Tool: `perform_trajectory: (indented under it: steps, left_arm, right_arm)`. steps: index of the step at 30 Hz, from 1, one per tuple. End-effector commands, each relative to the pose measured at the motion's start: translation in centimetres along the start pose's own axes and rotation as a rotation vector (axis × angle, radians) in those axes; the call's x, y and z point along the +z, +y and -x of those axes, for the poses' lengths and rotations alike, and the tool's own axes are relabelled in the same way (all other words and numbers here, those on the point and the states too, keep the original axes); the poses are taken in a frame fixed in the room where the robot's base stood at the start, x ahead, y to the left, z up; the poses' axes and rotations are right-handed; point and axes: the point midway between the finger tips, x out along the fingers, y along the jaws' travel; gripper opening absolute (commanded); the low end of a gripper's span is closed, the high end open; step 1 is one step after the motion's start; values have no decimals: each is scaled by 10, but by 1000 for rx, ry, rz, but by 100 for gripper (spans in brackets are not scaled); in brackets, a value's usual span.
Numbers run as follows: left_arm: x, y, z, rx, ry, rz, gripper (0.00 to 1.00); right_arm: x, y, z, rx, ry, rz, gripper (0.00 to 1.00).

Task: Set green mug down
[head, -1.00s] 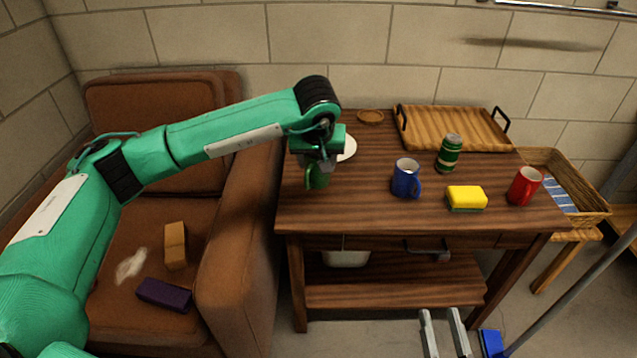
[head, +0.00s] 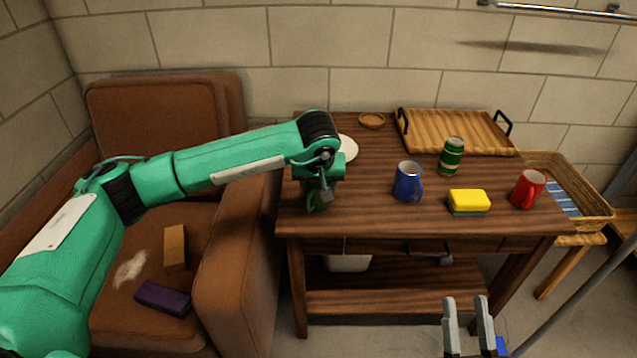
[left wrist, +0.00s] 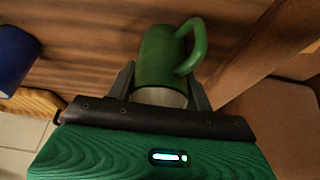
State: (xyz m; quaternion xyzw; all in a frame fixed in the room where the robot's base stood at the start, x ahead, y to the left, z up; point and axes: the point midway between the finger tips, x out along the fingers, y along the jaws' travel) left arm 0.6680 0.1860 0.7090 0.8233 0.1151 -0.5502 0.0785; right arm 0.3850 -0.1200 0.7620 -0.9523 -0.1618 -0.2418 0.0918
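The green mug (head: 313,203) is over the left front part of the wooden table (head: 375,217), mostly hidden behind my left gripper (head: 323,194) in the head view. In the left wrist view the mug (left wrist: 160,58) sits between the two fingers of my left gripper (left wrist: 163,90), its handle to the upper right and its pale rim towards the palm. The fingers are closed against its sides. I cannot tell whether its base touches the table. My right gripper (head: 468,320) is open and empty, low in front of the table.
A blue mug (head: 408,182), a yellow sponge (head: 468,200), a green can (head: 452,156) and a red mug (head: 528,189) stand to the right. A white plate (head: 348,148) is behind the left gripper. A wooden tray (head: 455,133) is at the back. The brown armchair (head: 237,255) adjoins the table's left.

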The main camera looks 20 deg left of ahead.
Motion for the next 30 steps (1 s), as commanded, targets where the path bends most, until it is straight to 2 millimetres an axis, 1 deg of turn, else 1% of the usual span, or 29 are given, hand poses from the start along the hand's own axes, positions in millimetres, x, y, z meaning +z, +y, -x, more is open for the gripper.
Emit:
perform_trajectory:
  steps: [1, 3, 15, 17, 20, 24, 30]
  left_arm:
    - [0, 0, 0, 0, 0, 0, 60]
    - [0, 0, 0, 0, 0, 0, 73]
    - [-1, 0, 3, 0, 0, 0, 74]
    - [-2, 0, 12, 1, 3, 0, 74]
    - [-3, 0, 32, 1, 4, -2, 74]
    - [-2, 0, 64, 2, 3, -2, 74]
    - [-2, 0, 102, 1, 3, -1, 74]
  right_arm:
    - [-1, 0, -1, 0, 6, 1, 36]
    - [-1, 0, -1, 0, 6, 1, 36]
    - [0, 0, -2, 0, -13, -1, 36]
    - [9, -2, 3, 4, -64, -11, 36]
    - [25, -5, 10, 5, -153, -24, 36]
    - [45, -10, 22, 4, -279, -42, 36]
    - [68, -17, 38, 1, -423, -63, 36]
